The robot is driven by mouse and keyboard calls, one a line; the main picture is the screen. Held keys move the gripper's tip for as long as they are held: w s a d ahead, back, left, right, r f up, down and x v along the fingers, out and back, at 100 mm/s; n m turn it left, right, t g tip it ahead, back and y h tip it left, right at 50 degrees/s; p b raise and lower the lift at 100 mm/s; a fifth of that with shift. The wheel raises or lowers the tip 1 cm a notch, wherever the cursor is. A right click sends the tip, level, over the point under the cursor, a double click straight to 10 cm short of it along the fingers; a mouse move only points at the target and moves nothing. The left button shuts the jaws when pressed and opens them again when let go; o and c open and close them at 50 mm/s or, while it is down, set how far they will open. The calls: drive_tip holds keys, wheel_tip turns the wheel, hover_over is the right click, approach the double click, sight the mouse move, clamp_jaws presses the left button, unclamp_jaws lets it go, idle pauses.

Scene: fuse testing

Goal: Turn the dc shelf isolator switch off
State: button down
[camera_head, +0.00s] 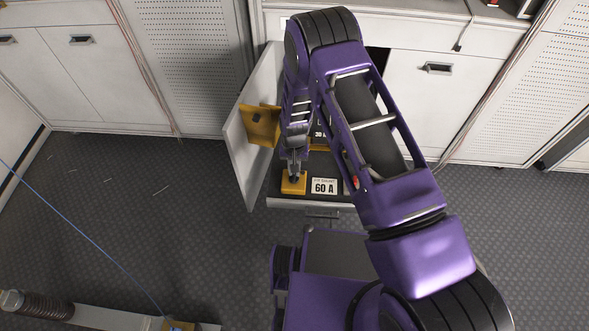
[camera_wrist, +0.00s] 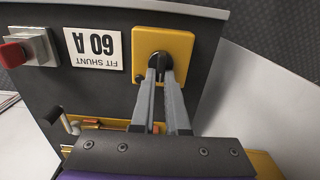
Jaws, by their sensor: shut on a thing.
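A yellow square plate with a dark round knob, which looks like the isolator switch (camera_wrist: 182,44), is on the dark shelf near its front edge. It also shows in the head view as a yellow block (camera_head: 293,187) below my fingers. My gripper (camera_wrist: 161,68) is shut on the dark knob, with both grey fingers reaching down to it. The fingertips cover part of the knob, so its turned position cannot be told. In the head view my gripper (camera_head: 294,174) stands over the yellow block.
A "FIT SHUNT 60 A" label (camera_wrist: 97,50) sits beside the switch, then a red button (camera_wrist: 12,52) on a grey box. A small lever (camera_wrist: 57,115) stands by copper-coloured parts. An open white door (camera_head: 247,140) with a yellow holder (camera_head: 260,126) is close beside my gripper.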

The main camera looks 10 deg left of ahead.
idle(0.4)
drive_tip(key=c, duration=0.9)
unclamp_jaws()
drive_tip(key=shift+r, duration=0.1)
wheel_tip(320, 180, up, 17)
drive_tip(key=p, duration=0.2)
drive_tip(key=shift+r+p, duration=0.1)
drive_tip(key=shift+p, duration=0.2)
